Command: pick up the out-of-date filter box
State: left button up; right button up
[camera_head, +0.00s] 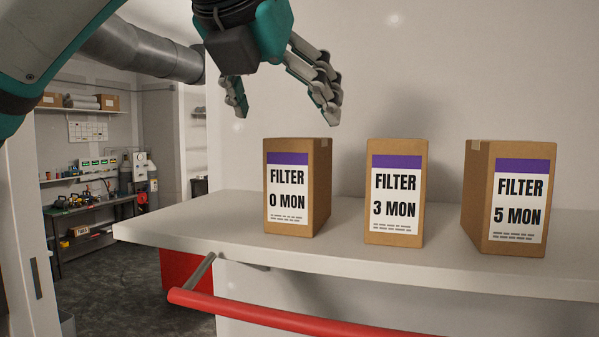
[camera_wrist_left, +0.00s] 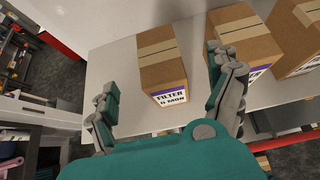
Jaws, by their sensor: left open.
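Three brown cardboard filter boxes stand upright in a row on a white counter (camera_head: 180,229). The left box (camera_head: 321,190) has a purple-banded label reading "FILTER 0 MON"; it also shows in the left wrist view (camera_wrist_left: 161,60). The middle box (camera_head: 396,150) reads "FILTER 3 MON" and the right box (camera_head: 478,200) reads "FILTER 5 MON". My left gripper (camera_head: 286,115) is open and empty above the 0 MON box. In the left wrist view its fingers (camera_wrist_left: 160,85) appear on either side of that box, apart from it. My right gripper is out of view.
A red rail (camera_head: 290,318) runs along the counter's front. A wall (camera_head: 450,70) stands behind the boxes. Gaps separate the boxes, and the counter left of the 0 MON box is clear. A workbench (camera_head: 95,232) stands in the background left.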

aim_at(301, 181)
pick_arm(q)
jog(key=x, duration=0.3)
jog(key=shift+w+d, duration=0.15)
jog(key=shift+w, duration=0.1)
jog(key=shift+w+f+p, duration=0.15)
jog(key=shift+w+p, duration=0.15)
jog(key=shift+p, duration=0.15)
jog(key=shift+p+x, duration=0.9)
jog(key=shift+x, duration=1.15)
jog(key=shift+w+f, duration=0.3)
jog(key=shift+w, duration=0.05)
jog(key=shift+s+r, duration=0.1)
jog(key=shift+s, duration=0.15)
jog(key=c, duration=1.8)
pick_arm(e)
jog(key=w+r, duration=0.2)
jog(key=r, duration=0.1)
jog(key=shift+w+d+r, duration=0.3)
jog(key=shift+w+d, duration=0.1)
pick_arm(q)
jog(key=shift+o, duration=0.2)
jog(key=shift+r, duration=0.1)
